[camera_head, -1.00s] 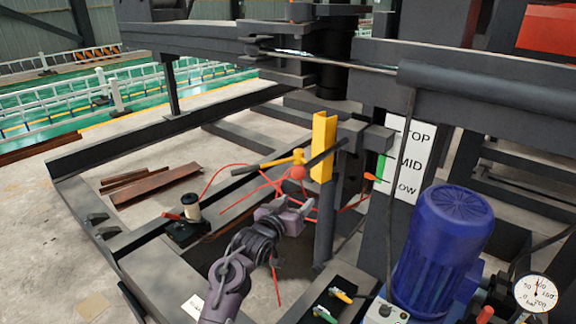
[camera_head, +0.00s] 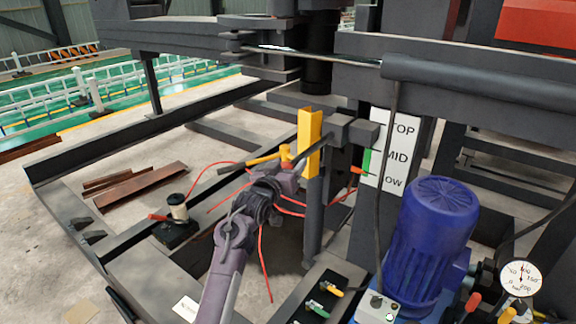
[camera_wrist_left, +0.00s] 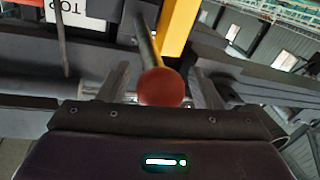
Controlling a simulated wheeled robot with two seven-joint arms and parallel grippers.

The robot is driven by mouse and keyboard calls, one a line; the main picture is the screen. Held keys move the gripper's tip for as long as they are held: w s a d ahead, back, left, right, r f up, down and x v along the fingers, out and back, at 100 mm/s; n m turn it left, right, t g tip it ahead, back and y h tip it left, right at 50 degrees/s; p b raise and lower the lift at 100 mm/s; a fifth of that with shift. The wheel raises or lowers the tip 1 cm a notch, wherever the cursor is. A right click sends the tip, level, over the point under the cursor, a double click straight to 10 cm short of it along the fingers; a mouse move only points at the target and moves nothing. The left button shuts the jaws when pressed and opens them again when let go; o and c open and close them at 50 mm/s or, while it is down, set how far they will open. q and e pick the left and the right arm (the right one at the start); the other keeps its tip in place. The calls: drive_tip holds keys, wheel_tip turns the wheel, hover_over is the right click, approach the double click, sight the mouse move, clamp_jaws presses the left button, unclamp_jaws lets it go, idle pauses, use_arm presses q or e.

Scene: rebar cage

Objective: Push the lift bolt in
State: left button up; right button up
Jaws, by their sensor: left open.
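The lift bolt is a dark rod (camera_head: 322,138) that runs through the upright yellow bracket (camera_head: 309,143) toward a dark block on the right. Its red ball end (camera_wrist_left: 160,87) shows in the left wrist view, with the rod running away behind it beside the yellow bracket. My left gripper (camera_head: 289,172) is at the bracket's left side in the head view and hides the ball end there. Its two fingers (camera_wrist_left: 160,88) stand apart on either side of the red ball, with gaps visible. I cannot tell whether the palm touches the ball. My right gripper is not in view.
A yellow-and-black handle (camera_head: 255,160) lies close beside my left gripper. Red cables (camera_head: 263,250) hang below it. A blue motor (camera_head: 433,240) fills the lower right. A spool-like part (camera_head: 177,207) sits left.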

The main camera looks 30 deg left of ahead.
sight(298, 156)
use_arm(q)
drive_tip(key=c, duration=0.5)
clamp_jaws()
drive_tip(key=w, duration=0.3)
drive_tip(key=w+b, duration=0.1)
drive_tip(key=shift+w+d, duration=0.25)
drive_tip(key=shift+w, duration=0.1)
drive_tip(key=shift+r, duration=0.15)
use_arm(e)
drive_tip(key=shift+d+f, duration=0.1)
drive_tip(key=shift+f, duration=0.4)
use_arm(q)
drive_tip(key=shift+o, duration=0.5)
unclamp_jaws()
drive_tip(key=o, duration=0.4)
drive_tip(key=shift+w+d, duration=0.1)
drive_tip(key=shift+w, duration=0.05)
